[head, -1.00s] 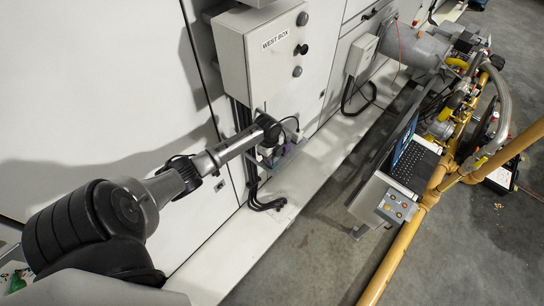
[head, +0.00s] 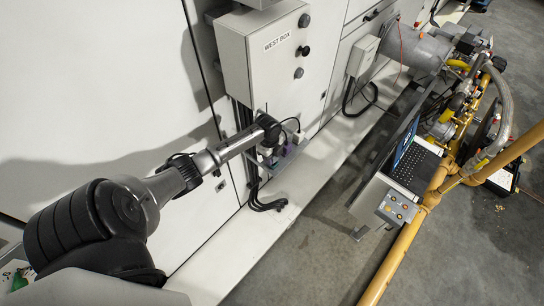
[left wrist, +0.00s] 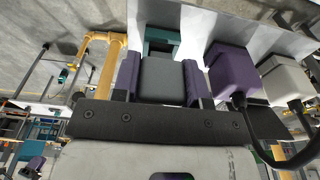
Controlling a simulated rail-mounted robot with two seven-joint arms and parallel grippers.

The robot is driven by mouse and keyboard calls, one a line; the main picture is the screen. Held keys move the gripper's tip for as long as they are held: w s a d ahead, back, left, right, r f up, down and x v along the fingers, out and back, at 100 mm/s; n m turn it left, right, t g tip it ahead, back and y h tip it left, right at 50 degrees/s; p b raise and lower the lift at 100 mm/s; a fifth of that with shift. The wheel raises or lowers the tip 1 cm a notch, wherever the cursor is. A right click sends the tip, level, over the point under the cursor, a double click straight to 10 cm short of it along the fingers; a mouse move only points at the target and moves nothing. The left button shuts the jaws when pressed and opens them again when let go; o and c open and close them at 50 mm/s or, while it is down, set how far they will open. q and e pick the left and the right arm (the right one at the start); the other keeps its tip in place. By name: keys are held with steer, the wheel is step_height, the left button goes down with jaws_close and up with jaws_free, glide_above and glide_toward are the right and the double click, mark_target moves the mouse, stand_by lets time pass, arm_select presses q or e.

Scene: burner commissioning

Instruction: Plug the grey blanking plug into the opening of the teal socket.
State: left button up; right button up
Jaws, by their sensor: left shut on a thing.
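In the left wrist view my left gripper (left wrist: 161,80) is shut on the grey blanking plug (left wrist: 162,76), a grey block between its two fingers. The teal socket (left wrist: 163,30) shows just beyond the plug, roughly in line with it. The plug's far end hides part of the socket, and I cannot tell whether it is touching, apart or partly inside. In the head view my left gripper (head: 272,152) is below the West Box, close to the panel; plug and socket are too small to make out there. My right gripper is not in view.
Right of the grey plug in the left wrist view are a purple plug (left wrist: 229,72) and a white plug (left wrist: 284,80), both with dark cables. In the head view the West Box (head: 268,60) hangs above my gripper. A laptop (head: 413,162) stands to the right.

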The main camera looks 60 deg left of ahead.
arm_select(q)
steer(key=shift+f+b, duration=0.35)
steer(key=shift+f, duration=0.15)
steer(key=shift+f+b, duration=0.5)
steer(key=shift+f, duration=0.25)
steer(key=o, duration=1.1)
steer(key=shift+r, duration=0.1)
steer(key=shift+s+a+r, duration=0.1)
steer(key=shift+a+r, duration=0.05)
steer(key=shift+r, duration=1.1)
steer(key=shift+a+r, duration=0.15)
steer(key=shift+r, duration=1.05)
steer(key=shift+s+a+r, duration=0.1)
steer(key=shift+a+r, duration=0.05)
steer(key=shift+r, duration=1.1)
